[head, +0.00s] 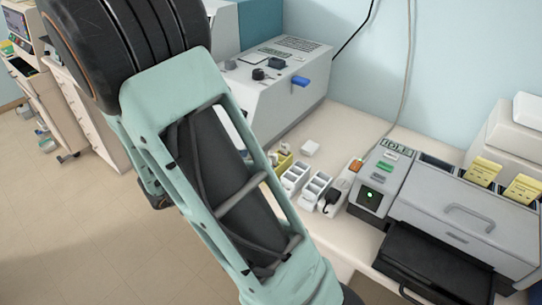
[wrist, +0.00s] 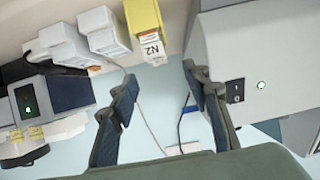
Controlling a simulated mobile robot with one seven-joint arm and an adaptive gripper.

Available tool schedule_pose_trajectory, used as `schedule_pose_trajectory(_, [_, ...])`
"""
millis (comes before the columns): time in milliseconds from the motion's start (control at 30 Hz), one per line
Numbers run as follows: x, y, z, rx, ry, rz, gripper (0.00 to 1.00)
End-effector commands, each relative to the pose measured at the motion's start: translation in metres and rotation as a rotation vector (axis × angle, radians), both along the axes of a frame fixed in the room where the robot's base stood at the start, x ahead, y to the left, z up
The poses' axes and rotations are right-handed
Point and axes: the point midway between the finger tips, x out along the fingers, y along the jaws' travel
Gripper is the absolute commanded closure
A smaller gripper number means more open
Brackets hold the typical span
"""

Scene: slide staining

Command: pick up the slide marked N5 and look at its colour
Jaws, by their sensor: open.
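My gripper (wrist: 160,78) is open and empty in the wrist view, its two dark fingers wide apart. In the head view my arm hides it. A yellow holder (wrist: 143,17) with a white label reading N2 (wrist: 152,48) shows just beyond the fingertips, apart from them. Two white holders (wrist: 104,32) (wrist: 60,42) stand to its left in that view. In the head view the yellow holder (head: 284,160) is partly hidden by my arm, beside the white holders (head: 295,177) (head: 314,188). I cannot make out any slide marked N5.
A grey machine (head: 460,225) with an IDLE display (head: 397,148), a green light and a black tray (head: 435,268) stands at the right. A cable hangs down the wall. Bench between them is partly clear.

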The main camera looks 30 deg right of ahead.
Motion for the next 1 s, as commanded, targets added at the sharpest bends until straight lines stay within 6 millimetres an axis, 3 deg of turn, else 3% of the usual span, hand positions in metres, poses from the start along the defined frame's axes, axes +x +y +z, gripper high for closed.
schedule_pose_trajectory(200, [0.007, -0.031, -0.017, -0.003, 0.004, -0.008, 0.56])
schedule_pose_trajectory(467, [0.014, -0.05, -0.025, -0.002, 0.002, -0.005, 0.56])
schedule_pose_trajectory(700, [0.021, -0.081, -0.041, -0.002, 0.002, -0.007, 0.56])
schedule_pose_trajectory(1000, [0.025, -0.09, -0.045, 0.0, 0.0, -0.003, 0.56])
